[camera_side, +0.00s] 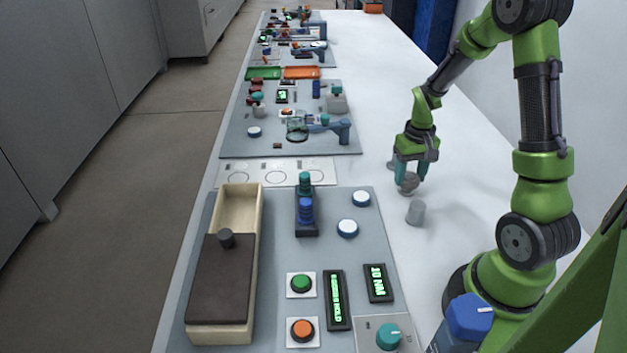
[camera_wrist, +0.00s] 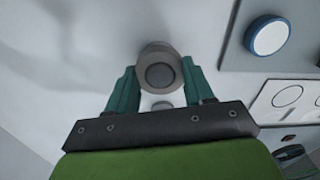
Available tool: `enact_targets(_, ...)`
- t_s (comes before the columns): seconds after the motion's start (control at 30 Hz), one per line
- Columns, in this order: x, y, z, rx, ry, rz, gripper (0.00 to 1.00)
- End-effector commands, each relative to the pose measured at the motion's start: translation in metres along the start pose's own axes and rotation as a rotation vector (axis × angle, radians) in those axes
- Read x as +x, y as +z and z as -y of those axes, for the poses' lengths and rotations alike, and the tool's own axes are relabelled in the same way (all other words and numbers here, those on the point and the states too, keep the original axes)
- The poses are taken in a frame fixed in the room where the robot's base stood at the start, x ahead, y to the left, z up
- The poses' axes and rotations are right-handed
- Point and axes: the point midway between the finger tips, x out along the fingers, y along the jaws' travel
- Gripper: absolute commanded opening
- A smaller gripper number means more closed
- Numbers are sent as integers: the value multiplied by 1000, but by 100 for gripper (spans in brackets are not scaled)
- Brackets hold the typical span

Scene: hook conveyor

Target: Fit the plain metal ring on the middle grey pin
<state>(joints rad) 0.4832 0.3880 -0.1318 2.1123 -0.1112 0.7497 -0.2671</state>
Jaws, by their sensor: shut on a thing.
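My gripper (camera_side: 408,180) points down over the white table at the right of the mats. Its teal fingers are shut on the plain metal ring (camera_wrist: 145,63), a thick grey ring. In the wrist view, a darker round face shows inside the ring. I cannot tell whether it is the top of a pin in the hole or something lower down. A grey pin (camera_side: 415,213) stands upright on the table, nearer the side camera than my gripper. A pale grey round shape (camera_wrist: 162,105), perhaps another pin, shows between the fingers. The middle pin is not clearly visible.
A white plate with circles (camera_side: 325,172) lies farther left. The white table around the pins is clear.

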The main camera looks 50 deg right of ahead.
Motion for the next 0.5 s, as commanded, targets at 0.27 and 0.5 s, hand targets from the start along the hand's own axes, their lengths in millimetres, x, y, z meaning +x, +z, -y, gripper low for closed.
enact_targets(0.27,4,0,0,0,0,2,20)
enact_targets(0.5,8,0,0,0,0,1,20)
